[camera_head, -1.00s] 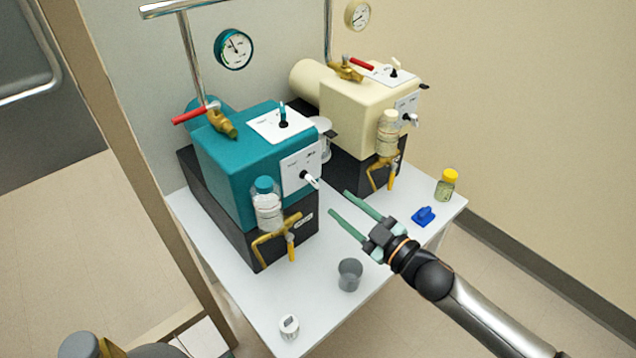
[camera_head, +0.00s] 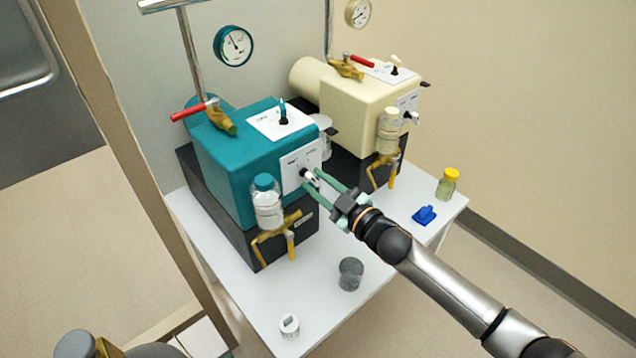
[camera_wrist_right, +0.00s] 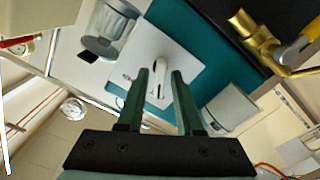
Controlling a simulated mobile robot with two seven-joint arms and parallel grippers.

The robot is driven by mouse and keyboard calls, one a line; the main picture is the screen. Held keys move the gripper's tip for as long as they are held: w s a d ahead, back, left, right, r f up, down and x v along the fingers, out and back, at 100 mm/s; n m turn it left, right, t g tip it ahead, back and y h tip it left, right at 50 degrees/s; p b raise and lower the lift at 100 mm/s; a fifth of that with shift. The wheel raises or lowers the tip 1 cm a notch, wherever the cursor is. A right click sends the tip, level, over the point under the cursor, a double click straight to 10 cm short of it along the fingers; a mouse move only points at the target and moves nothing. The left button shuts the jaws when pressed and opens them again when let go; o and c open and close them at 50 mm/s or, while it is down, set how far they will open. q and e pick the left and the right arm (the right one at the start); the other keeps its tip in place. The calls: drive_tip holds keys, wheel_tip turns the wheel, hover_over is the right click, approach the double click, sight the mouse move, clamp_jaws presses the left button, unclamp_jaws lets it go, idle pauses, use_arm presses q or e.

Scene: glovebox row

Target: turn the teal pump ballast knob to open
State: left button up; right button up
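The teal pump (camera_head: 235,165) stands on the white table at the left. A white panel on its front (camera_head: 295,163) carries a small knob (camera_head: 308,175) with a pale lever, partly hidden by my fingers. In the right wrist view the knob (camera_wrist_right: 161,90) shows between the green fingers, with the panel (camera_wrist_right: 160,52) behind. My right gripper (camera_head: 312,177) is at this panel with its fingers apart, one on each side of the knob. It also shows in the right wrist view (camera_wrist_right: 160,73), where gaps remain beside the knob. My left gripper is not recognisable.
A cream pump (camera_head: 355,105) stands behind to the right. A bottle with a teal cap (camera_head: 267,205) and brass valve (camera_head: 275,235) sit on the teal pump's front. A grey cup (camera_head: 350,273), blue object (camera_head: 424,215) and yellow-capped jar (camera_head: 447,185) stand on the table (camera_head: 300,262).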

clamp_jaws()
